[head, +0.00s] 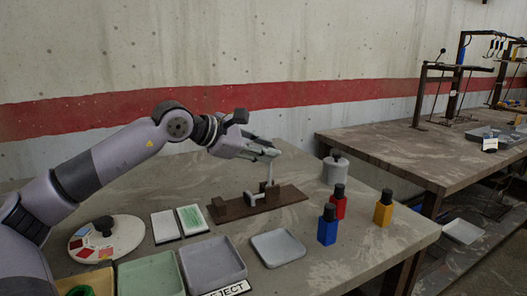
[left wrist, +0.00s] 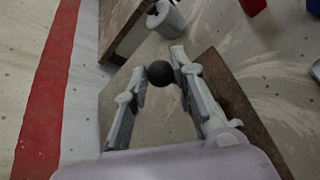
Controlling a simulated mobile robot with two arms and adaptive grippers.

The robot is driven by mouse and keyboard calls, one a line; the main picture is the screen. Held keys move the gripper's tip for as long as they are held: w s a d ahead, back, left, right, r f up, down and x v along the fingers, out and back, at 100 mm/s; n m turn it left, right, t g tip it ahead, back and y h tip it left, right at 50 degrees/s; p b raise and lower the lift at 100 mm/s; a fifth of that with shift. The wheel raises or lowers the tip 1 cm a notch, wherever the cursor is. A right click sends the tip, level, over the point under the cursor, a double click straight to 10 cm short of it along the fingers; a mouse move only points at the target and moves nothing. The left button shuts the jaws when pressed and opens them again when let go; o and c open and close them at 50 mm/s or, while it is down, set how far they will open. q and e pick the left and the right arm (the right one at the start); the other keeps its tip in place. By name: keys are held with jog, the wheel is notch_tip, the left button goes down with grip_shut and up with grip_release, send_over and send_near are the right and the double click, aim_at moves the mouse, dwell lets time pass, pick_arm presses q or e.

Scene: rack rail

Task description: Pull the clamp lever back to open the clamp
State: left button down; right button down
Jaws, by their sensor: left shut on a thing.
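The clamp (head: 252,199) stands on a dark brown base board (head: 290,196) on the near table. Its lever (head: 269,172) is a thin grey rod that stands about upright. My left gripper (head: 273,150) reaches over the board from the left and is shut on the lever's top end. In the left wrist view the lever's black ball knob (left wrist: 160,73) shows between the fingertips of my left gripper (left wrist: 159,68). The fingers hide the knob in the head view. The brown board (left wrist: 232,92) also shows in the left wrist view. My right gripper is not in view.
A grey lidded canister (head: 335,170) stands behind the board. Red (head: 338,206), blue (head: 327,230) and yellow (head: 383,212) bottles stand to the right. A grey tray (head: 278,247) lies in front, with bins (head: 212,263) at front left. A concrete wall runs behind.

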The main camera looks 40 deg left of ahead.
pick_arm(q)
jog(key=shift+f, duration=0.2)
jog(key=c, duration=1.8)
grip_release()
jog(key=shift+o, duration=1.2)
jog(key=shift+w+a+f, duration=0.1)
jog(key=shift+o, duration=1.1)
jog(key=v, duration=1.2)
